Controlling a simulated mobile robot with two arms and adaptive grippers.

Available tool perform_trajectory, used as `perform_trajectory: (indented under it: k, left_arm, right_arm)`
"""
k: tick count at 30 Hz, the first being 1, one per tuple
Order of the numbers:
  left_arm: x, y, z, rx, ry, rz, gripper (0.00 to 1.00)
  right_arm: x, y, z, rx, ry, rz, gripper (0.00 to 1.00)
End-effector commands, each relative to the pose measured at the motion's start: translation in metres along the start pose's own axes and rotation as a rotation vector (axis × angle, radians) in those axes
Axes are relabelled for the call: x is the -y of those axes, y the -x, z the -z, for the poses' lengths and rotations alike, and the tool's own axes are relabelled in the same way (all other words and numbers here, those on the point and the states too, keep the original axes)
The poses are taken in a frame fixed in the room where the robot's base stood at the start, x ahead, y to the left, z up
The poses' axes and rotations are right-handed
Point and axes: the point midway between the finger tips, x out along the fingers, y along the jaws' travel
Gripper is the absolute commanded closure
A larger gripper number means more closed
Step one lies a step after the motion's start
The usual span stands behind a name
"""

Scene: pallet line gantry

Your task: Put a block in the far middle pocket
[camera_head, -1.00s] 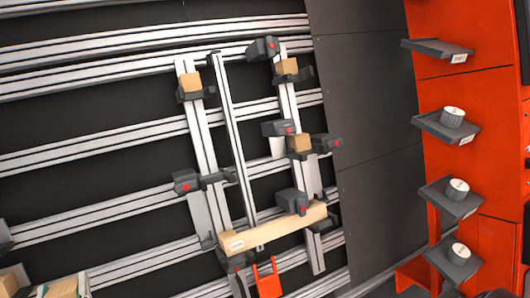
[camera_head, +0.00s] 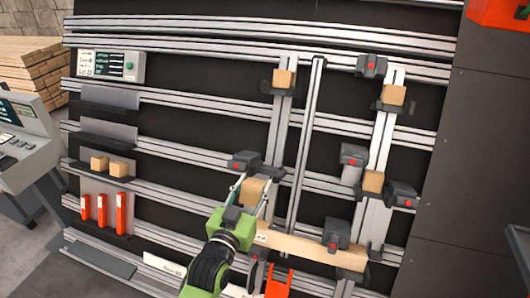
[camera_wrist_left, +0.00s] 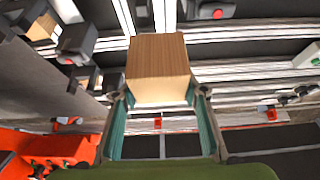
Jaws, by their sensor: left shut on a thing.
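My left gripper (camera_head: 253,188) is shut on a wooden block (camera_head: 255,193). In the left wrist view the block (camera_wrist_left: 158,72) sits between the green finger pads of the gripper (camera_wrist_left: 160,96). In the head view the held block appears just below a dark clamp with a red button (camera_head: 244,162) on the left upright (camera_head: 273,148); I cannot tell whether it touches the upright. Other blocks sit in pockets at the top left (camera_head: 283,80), top right (camera_head: 393,96) and right middle (camera_head: 373,181). My right gripper is not in view.
A long wooden beam (camera_head: 310,246) lies across the lower frame, close to my left gripper, with a clamp (camera_head: 338,234) on it. A shelf at left holds two spare blocks (camera_head: 108,166). Red parts (camera_head: 102,211) stand below. A console (camera_head: 25,145) is at far left.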

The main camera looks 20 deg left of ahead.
Motion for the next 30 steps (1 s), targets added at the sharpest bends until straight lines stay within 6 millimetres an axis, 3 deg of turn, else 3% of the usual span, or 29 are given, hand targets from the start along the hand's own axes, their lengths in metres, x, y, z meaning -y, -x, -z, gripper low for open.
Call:
perform_trajectory:
  k: [1, 3, 9, 14, 30]
  left_arm:
    - [0.004, -0.018, 0.013, -0.004, -0.001, 0.0, 0.83]
    - [0.007, -0.038, 0.017, -0.003, 0.0, 0.0, 0.83]
    - [0.014, -0.07, 0.024, -0.002, 0.005, 0.001, 0.83]
    - [0.015, -0.077, 0.02, -0.002, 0.008, 0.002, 0.83]
    - [0.015, -0.105, 0.005, -0.003, 0.007, 0.002, 0.83]
  right_arm:
    - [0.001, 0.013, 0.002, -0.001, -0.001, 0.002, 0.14]
    - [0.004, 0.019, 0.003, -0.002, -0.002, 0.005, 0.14]
    - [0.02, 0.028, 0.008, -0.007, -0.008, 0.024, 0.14]
    - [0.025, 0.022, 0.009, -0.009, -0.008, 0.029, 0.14]
    - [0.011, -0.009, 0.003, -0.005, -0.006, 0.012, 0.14]
